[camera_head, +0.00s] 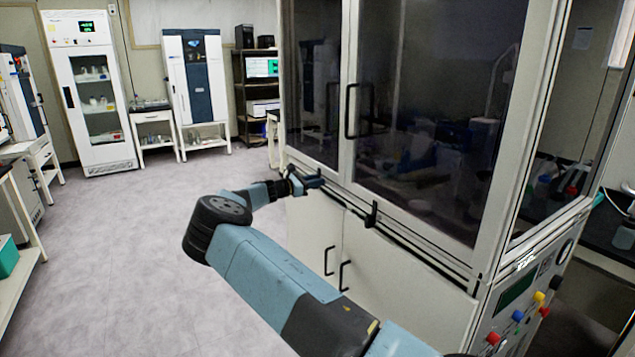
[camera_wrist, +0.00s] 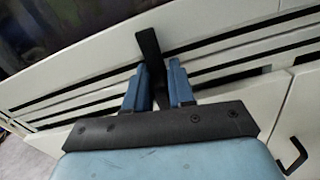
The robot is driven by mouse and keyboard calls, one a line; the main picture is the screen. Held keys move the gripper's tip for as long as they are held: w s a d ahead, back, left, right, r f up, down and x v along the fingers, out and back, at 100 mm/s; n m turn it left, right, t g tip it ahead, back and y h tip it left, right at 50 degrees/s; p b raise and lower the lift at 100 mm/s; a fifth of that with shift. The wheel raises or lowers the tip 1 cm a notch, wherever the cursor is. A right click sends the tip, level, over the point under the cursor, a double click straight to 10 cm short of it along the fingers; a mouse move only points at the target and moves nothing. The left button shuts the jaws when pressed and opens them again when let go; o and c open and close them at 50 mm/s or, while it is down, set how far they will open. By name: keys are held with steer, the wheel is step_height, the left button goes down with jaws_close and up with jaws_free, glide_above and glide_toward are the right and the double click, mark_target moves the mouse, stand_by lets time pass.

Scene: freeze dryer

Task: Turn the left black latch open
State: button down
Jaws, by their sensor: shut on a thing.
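The left black latch (camera_wrist: 148,46) shows in the wrist view as an upright dark bar on the rail below the glass doors, tilted slightly. My gripper (camera_wrist: 157,75) has its two blue fingers on either side of this latch and is shut on it. In the head view my gripper (camera_head: 308,182) is at the left end of the freeze dryer's rail, and it and the arm hide most of the left latch there. A second black latch (camera_head: 371,214) stands upright further right on the same rail.
The freeze dryer's glass doors (camera_head: 430,110) rise above the rail, with a black door handle (camera_head: 350,112). Lower white cabinet doors with black handles (camera_head: 328,260) are below. A control panel with coloured buttons (camera_head: 518,316) is at the right. The floor (camera_head: 120,240) at left is clear.

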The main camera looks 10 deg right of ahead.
steer(key=shift+w+a, duration=0.1)
steer(key=shift+a, duration=0.25)
steer(key=c, duration=1.3)
jaws_free()
steer(key=shift+o, duration=1.1)
steer(key=shift+d, duration=0.1)
steer(key=v, duration=1.3)
steer(key=shift+a, duration=0.35)
steer(key=shift+f, duration=0.1)
